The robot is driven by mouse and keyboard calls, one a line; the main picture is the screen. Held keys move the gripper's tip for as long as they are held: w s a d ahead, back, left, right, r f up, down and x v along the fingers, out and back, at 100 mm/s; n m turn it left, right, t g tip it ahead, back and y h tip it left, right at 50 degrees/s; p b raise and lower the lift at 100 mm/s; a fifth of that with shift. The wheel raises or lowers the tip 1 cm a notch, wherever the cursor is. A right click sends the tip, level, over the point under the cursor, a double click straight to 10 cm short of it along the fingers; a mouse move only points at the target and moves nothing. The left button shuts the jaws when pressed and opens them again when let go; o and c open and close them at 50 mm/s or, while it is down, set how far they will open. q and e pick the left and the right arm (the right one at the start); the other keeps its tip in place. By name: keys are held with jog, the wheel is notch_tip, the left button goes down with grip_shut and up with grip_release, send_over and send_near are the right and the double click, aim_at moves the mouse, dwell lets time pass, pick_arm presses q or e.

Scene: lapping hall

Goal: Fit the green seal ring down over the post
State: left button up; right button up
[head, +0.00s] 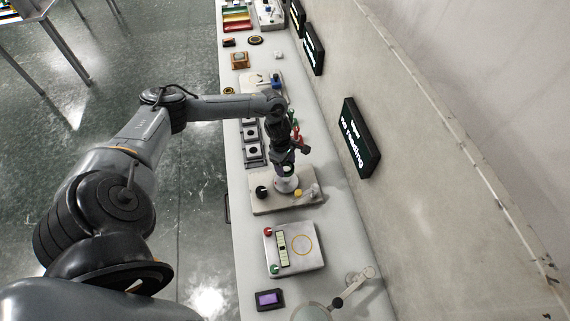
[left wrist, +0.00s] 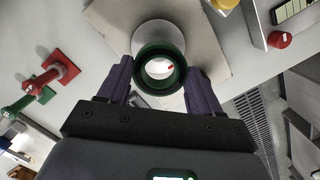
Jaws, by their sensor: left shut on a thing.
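My left gripper (head: 286,170) points down over a white round post (head: 288,186) on a beige board (head: 268,204). In the left wrist view, the gripper's two dark purple fingers (left wrist: 160,74) are shut on the green seal ring (left wrist: 150,84), one on each side. The white post (left wrist: 157,33) shows just beyond the ring, partly covered by it. A pale surface with a small red mark shows through the ring's opening. I cannot tell whether the ring is around the post or above it. My right gripper is not in view.
A black knob (head: 261,192) and a yellow knob (head: 298,193) stand on the board beside the post. Red (left wrist: 62,70) and green (left wrist: 25,105) fittings are nearby. A control box (head: 310,259) and a purple-screened device (head: 269,299) sit nearer on the bench.

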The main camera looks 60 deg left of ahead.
pick_arm(q)
jog(key=shift+w+f, duration=0.15)
jog(key=shift+f, duration=0.05)
jog(key=shift+s+f+b, duration=0.2)
jog(key=shift+f+b, duration=0.15)
jog(key=shift+f, duration=0.25)
jog(key=shift+f+b, duration=0.8)
jog(key=shift+f, duration=0.65)
jog(key=shift+w+f+b, duration=0.1)
jog(key=shift+f+b, duration=0.45)
jog(key=shift+b, duration=0.2)
jog(key=shift+f+b, duration=0.1)
jog(key=shift+b, duration=0.45)
jog(key=shift+f+b, duration=0.4)
jog(key=shift+b, duration=0.3)
